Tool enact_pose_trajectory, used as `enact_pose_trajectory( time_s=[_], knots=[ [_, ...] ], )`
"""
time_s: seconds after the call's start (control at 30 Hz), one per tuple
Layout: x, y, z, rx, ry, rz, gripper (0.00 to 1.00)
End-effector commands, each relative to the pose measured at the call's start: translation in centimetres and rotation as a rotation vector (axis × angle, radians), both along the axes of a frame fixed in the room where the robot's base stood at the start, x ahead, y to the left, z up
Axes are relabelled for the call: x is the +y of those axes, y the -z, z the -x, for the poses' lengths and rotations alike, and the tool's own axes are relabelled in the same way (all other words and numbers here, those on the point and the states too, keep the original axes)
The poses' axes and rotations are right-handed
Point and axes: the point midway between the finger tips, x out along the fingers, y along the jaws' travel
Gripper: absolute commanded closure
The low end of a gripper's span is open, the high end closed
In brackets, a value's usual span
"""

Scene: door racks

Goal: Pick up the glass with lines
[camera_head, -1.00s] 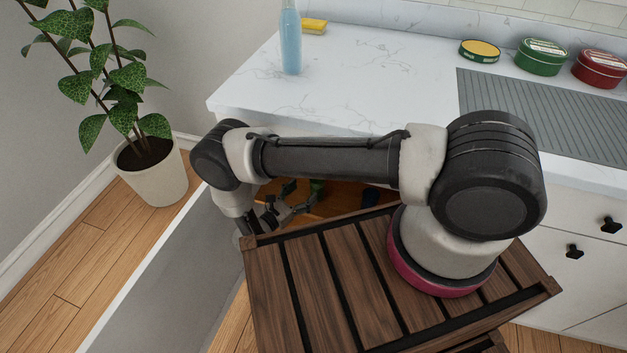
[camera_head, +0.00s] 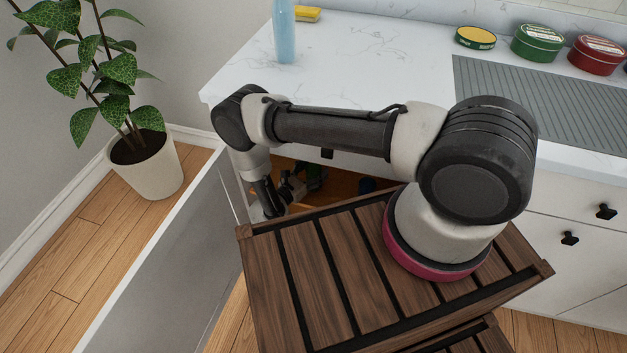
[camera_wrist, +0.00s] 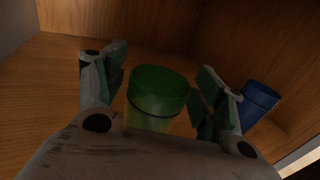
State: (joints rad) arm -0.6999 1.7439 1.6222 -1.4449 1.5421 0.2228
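A green see-through glass (camera_wrist: 158,92) stands inside the wooden cabinet, in the middle of the wrist view. My gripper (camera_wrist: 163,68) is open, with one finger on each side of this glass. I cannot tell whether the fingers touch it. A blue glass (camera_wrist: 260,102) stands to the right, outside the right finger, with a dark line around it.
The cabinet's wooden walls (camera_wrist: 255,40) close in at the back and right. The open cabinet door (camera_head: 165,265) stands left of my arm. The counter (camera_head: 360,55) above carries a blue bottle (camera_head: 285,32), a yellow sponge (camera_head: 307,14) and several tins (camera_head: 537,43).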

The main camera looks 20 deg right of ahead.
Motion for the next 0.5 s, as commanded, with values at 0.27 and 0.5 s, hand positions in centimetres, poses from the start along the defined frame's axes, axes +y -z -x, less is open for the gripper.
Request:
enact_pose_trajectory(
  time_s=[0.27,0.5],
  knots=[
    [0.02,0.01,0.01,0.0,0.0,0.0,0.88],
    [0.02,-0.02,0.0,0.0,0.0,0.0,0.94]
  ],
)
